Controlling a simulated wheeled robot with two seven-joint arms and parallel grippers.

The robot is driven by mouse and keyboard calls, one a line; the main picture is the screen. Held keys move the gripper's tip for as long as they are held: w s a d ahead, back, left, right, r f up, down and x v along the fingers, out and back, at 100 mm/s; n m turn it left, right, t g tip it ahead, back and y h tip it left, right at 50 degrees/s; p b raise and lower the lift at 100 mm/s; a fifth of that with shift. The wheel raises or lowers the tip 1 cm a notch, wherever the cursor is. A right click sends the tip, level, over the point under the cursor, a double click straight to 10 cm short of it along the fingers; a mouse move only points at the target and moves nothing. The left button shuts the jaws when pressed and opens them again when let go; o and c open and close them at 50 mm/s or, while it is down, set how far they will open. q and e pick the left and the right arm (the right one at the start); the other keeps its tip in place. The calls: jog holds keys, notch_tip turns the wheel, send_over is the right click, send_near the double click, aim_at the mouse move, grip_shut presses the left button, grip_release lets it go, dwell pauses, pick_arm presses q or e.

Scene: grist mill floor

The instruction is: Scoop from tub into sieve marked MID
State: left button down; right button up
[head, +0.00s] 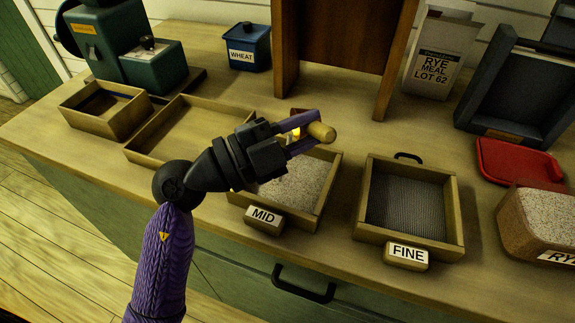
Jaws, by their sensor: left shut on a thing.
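My left gripper (306,133) is above the far side of the sieve marked MID (263,217). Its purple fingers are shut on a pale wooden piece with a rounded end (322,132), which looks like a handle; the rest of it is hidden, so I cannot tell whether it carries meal. The MID sieve holds speckled meal, and my gripper and arm hide its far left part. A brown tub (518,227) full of speckled meal stands at the right edge, its label partly cut off. My right gripper is not in view.
The sieve marked FINE (408,254) shows bare mesh. Two wooden trays (143,157) (88,124) lie left. A green mill (110,45), blue WHEAT box (248,57), wooden stand (288,60), RYE MEAL bag (437,62), dark bin (500,127) and red tray (493,176) stand behind.

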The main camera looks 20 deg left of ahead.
pick_arm(q)
jog(key=shift+r, duration=0.15)
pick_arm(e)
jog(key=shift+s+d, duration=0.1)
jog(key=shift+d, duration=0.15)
pick_arm(q)
jog(key=shift+s+a+r+h, duration=0.1)
jog(key=shift+r+h, duration=0.05)
jog(key=shift+h, duration=0.15)
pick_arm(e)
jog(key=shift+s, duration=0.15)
pick_arm(q)
jog(key=shift+t, duration=0.3)
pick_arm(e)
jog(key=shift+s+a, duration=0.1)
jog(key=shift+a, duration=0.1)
pick_arm(q)
jog(key=shift+r, duration=0.2)
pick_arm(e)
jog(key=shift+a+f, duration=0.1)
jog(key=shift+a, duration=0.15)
pick_arm(q)
jog(key=shift+h, duration=0.3)
jog(key=shift+s+a+r, duration=0.1)
jog(key=shift+r, duration=0.05)
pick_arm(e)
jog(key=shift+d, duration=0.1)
